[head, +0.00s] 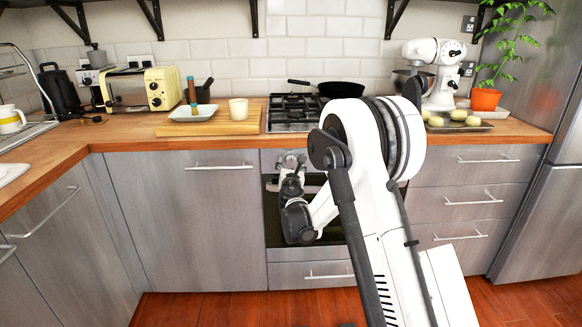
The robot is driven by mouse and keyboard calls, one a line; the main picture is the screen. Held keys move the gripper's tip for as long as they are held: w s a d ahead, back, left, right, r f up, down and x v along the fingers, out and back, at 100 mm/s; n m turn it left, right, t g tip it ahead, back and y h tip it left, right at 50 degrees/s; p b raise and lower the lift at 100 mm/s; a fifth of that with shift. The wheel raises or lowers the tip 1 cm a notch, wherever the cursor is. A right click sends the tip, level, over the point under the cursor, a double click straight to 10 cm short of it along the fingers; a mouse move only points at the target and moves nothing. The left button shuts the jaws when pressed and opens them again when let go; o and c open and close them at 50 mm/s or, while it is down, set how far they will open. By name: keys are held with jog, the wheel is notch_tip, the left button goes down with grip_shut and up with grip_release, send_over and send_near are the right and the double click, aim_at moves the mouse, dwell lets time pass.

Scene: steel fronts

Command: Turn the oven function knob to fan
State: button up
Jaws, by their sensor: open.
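The oven (274,231) is built into the steel fronts below the hob, with a dark glass door and a narrow control panel (267,160) above it. My gripper (291,159) is open at the left part of this panel, with its fingers towards the front. The function knob cannot be made out; my gripper and arm cover much of the panel. Whether the fingers touch a knob, and where any knob points, cannot be told.
The hob (293,112) with a black pan (340,89) sits above the oven. A wooden board (225,127) lies left of it on the worktop. Drawers with bar handles (473,199) are on the right. The floor in front is clear.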

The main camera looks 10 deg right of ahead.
jog(key=shift+w, duration=0.2)
jog(key=c, duration=1.2)
jog(key=shift+o, duration=0.2)
jog(key=shift+m, duration=0.3)
